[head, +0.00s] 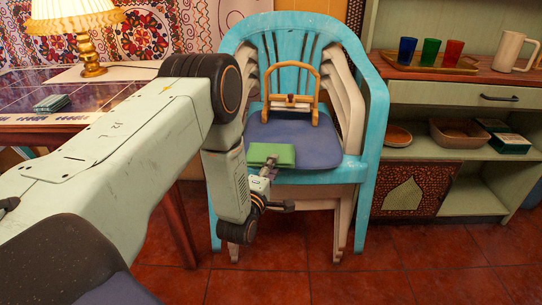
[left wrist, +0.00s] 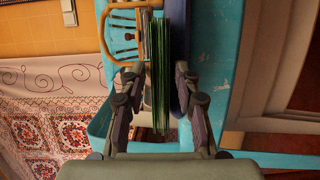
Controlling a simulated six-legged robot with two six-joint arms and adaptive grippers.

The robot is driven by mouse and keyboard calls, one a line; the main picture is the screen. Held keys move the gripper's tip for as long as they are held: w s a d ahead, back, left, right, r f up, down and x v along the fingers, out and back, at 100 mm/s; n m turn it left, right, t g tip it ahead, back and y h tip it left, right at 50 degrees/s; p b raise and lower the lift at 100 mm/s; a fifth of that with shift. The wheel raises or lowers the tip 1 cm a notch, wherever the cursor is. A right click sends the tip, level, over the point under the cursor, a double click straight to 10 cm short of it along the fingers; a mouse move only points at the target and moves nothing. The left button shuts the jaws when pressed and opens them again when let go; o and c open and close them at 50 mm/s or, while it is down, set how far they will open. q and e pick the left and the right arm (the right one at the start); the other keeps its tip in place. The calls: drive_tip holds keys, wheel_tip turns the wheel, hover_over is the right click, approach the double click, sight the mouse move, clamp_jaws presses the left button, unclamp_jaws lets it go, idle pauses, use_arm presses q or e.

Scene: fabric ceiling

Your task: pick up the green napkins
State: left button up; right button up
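The green napkins (head: 272,154) are a flat stack at the front edge of the blue chair seat (head: 292,138). In the left wrist view the stack (left wrist: 161,85) shows edge-on between my left fingers. My left gripper (head: 268,172) is at the front of the stack. Its fingers (left wrist: 160,100) are on both sides of it, the right one close against the stack and the left one with a gap. It looks open around the napkins. My right gripper is in neither view.
A wooden holder (head: 292,103) stands behind the napkins on the turquoise chair (head: 372,120). A shelf (head: 440,92) with cups is right. Red floor in front is clear.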

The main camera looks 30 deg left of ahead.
use_arm(q)
clamp_jaws()
